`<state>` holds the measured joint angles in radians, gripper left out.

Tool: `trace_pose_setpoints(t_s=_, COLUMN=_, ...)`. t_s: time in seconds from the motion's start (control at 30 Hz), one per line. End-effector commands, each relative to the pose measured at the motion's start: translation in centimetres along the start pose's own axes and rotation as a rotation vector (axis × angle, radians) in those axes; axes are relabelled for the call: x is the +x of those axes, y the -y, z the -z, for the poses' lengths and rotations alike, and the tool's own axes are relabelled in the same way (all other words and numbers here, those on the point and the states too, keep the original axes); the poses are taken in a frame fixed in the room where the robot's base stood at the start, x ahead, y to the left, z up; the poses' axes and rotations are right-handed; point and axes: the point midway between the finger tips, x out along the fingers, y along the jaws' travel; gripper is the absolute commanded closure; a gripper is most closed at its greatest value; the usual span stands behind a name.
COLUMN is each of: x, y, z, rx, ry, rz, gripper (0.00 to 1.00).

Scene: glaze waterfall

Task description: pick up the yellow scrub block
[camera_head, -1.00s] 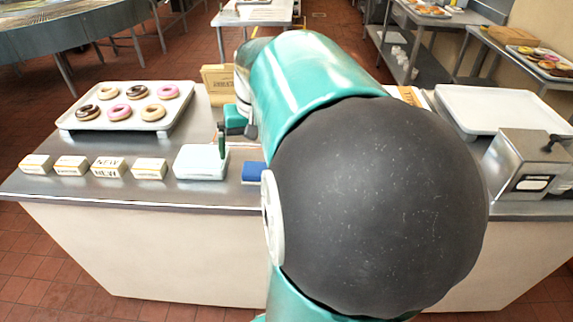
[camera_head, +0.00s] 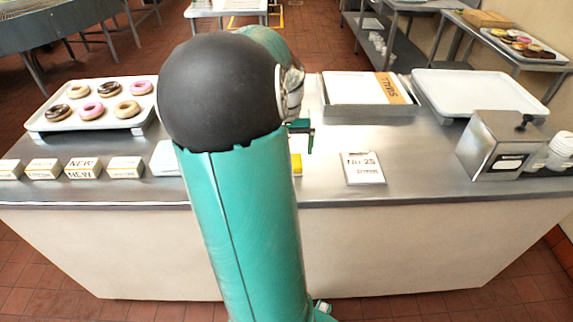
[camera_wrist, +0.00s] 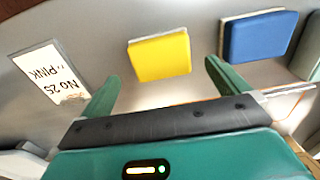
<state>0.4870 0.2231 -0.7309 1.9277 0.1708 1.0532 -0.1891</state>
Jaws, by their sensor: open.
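The yellow scrub block (camera_wrist: 160,57) lies on the steel counter in the wrist view, with a pale edge along its top side. In the head view only a sliver of yellow (camera_head: 296,163) shows beside my arm, which hides the rest. My gripper (camera_wrist: 160,80) is open and empty, its two green fingers spread to either side of the block's near edge in the wrist view. The block appears beyond the fingertips, and I see no contact. In the head view a green finger of my gripper (camera_head: 309,137) shows just right of my arm.
A blue block (camera_wrist: 258,37) lies beside the yellow one. A "No 25" card (camera_head: 362,168) lies to the right in the head view.

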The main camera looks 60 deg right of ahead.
Motion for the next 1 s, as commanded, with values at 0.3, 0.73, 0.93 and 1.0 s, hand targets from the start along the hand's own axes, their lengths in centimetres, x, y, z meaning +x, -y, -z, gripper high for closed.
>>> trace_pose_setpoints(t_s=0.3, x=4.0, y=0.1, z=0.0, rx=-0.001, ry=0.004, rz=-0.002, gripper=0.00)
trace_pose_setpoints(t_s=0.73, x=5.3, y=0.1, z=0.0, rx=-0.002, ry=-0.001, rz=0.000, gripper=0.12)
trace_pose_setpoints(t_s=0.93, x=5.3, y=0.1, z=0.0, rx=-0.002, ry=-0.001, rz=0.000, gripper=0.42)
trace_pose_setpoints(t_s=1.0, x=5.3, y=0.1, z=0.0, rx=-0.002, ry=-0.001, rz=0.000, gripper=0.42)
